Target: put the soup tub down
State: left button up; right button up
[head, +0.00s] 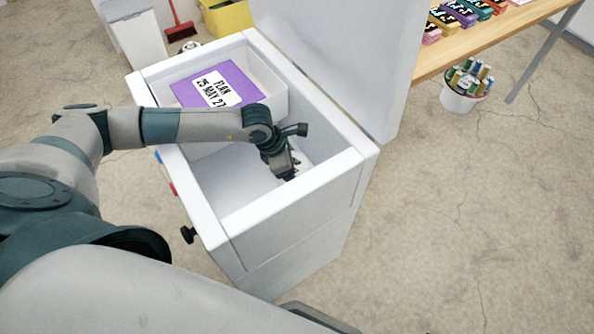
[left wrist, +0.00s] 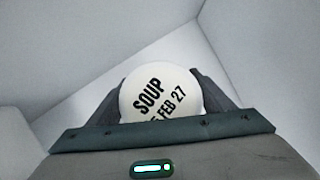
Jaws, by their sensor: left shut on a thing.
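The soup tub (left wrist: 160,98) shows in the left wrist view as a round white lid with the words SOUP and FEB 27. My left gripper (head: 290,172) is shut on it, with one dark finger on each side. In the head view the gripper reaches down inside the open white chest (head: 361,158), in its deeper front part. Only a small white part of the tub (head: 301,160) shows there, beside the gripper. I cannot tell whether the tub touches the chest floor. My right gripper is not in view.
A purple box (head: 236,82) labelled FLAN lies in a raised white compartment at the chest's back. White chest walls surround my left gripper closely. A wooden table (head: 480,40) and a white bucket of cans (head: 461,101) stand at the right.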

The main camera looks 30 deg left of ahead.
pick_arm(q)
jog(key=o, duration=1.4)
jog(key=shift+f, duration=0.1)
jog(key=shift+o, duration=0.2)
jog(key=shift+r, duration=0.2)
jog(key=v, duration=1.2)
jog(key=shift+f, duration=0.1)
